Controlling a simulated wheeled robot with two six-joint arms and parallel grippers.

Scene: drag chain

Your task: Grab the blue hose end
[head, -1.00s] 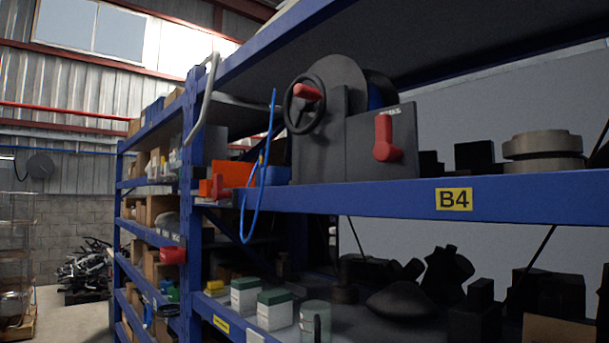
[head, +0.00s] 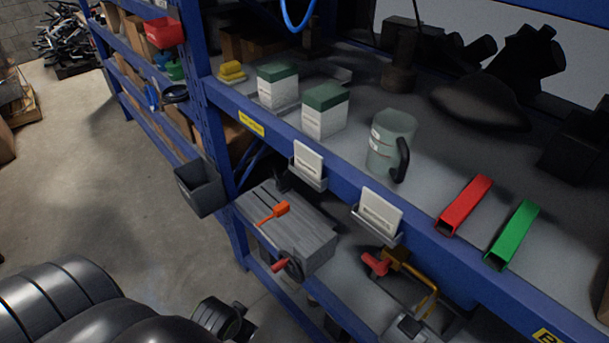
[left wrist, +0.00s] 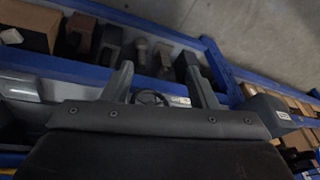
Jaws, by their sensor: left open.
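The blue hose (head: 290,24) shows only as the bottom of a hanging loop at the top edge of the head view, above the shelf with the boxes. The rest of it, including its end, is outside the frame. My left gripper (left wrist: 158,75) is open in the left wrist view, its two fingers apart with nothing held between them. A blue shelf beam and dark objects lie beyond the fingers, and no hose shows there. In the head view, dark rounded parts of my arm fill the lower left corner, apart from the hose. My right gripper is not in view.
The blue rack holds green-lidded boxes (head: 325,112), a grey-green mug (head: 388,142), a red tube (head: 465,204) and a green tube (head: 513,233). A grey bin (head: 199,188) juts out from the rack. Open floor (head: 95,170) lies left.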

